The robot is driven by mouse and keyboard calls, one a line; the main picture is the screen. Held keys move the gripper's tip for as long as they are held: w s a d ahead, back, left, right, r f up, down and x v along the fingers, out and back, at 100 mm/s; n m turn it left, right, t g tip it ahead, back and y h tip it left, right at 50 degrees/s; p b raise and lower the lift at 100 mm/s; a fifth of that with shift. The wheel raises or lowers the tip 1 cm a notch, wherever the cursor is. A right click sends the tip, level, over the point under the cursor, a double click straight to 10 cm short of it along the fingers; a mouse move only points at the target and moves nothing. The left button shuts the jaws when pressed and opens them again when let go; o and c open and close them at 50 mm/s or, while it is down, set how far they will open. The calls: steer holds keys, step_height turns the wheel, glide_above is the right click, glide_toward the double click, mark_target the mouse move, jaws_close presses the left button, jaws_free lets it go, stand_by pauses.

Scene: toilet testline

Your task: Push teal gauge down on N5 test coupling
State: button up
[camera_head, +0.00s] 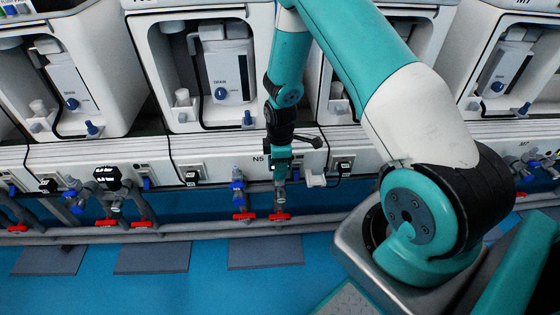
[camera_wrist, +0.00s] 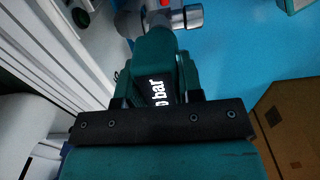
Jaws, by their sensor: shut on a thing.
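My gripper (camera_wrist: 158,80) points down and is shut on the teal gauge (camera_wrist: 157,93). The gauge's dark display faces the wrist camera, with part of a "bar" reading showing. In the head view my gripper (camera_head: 280,156) is just right of the N5 label, at the front of the bench. The grey N5 test coupling (camera_head: 280,196) is directly below it, above a red valve handle. In the wrist view the coupling (camera_wrist: 158,18) lies just beyond the gauge's end. I cannot tell whether the gauge touches or is seated on it.
A blue-topped fitting (camera_head: 237,190) stands close left of the coupling. A small white bracket (camera_head: 316,180) is close on the right. Red valve handles (camera_head: 244,216) line the pipe below. A black-faced gauge (camera_head: 107,178) sits farther left. The blue floor in front is mostly clear.

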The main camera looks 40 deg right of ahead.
steer(key=shift+f, duration=0.45)
steer(key=o, duration=1)
steer(key=shift+o, duration=0.2)
step_height(320, 180, up, 18)
steer(key=p, duration=0.2)
steer(key=shift+f+p, duration=0.25)
steer(key=shift+p, duration=0.05)
